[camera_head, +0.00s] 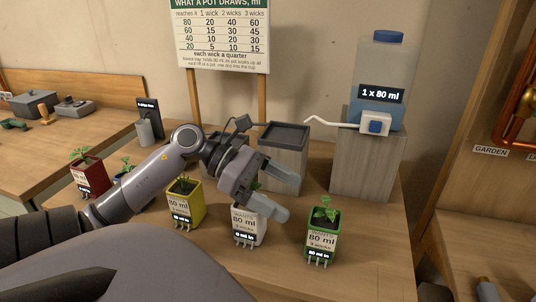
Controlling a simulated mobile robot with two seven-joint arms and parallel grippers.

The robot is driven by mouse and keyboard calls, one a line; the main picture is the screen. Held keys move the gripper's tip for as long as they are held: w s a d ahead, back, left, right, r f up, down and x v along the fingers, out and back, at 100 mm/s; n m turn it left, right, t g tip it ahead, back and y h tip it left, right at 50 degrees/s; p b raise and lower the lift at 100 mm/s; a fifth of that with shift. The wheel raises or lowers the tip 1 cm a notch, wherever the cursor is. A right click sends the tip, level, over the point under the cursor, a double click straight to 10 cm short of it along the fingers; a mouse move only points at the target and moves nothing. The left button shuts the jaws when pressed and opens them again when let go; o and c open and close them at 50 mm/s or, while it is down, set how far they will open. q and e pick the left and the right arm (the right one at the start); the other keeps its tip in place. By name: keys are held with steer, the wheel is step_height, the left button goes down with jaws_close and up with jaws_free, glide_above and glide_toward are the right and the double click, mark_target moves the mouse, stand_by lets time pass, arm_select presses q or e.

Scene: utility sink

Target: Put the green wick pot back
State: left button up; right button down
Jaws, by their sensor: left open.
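The green wick pot (322,220) stands upright at the right end of the row of pots on the wooden bench. It holds a small leafy plant, carries an "80 ml" label and has several pale wicks at its foot. My left gripper (281,193) is open, above and partly in front of the white pot (250,226). It is up and to the left of the green pot, apart from it, with nothing seen between its fingers. The gripper hides much of the white pot's plant. My right gripper is not in view.
A yellow pot (185,206), a red pot (90,178) and a mostly hidden blue pot (122,166) stand to the left. Behind are a grey stand with a dark tray (284,134) and a water tank (385,80) on a wooden block (362,166). Bench right of the green pot is clear.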

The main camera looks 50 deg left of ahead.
arm_select(q)
steer(key=shift+v, duration=1.35)
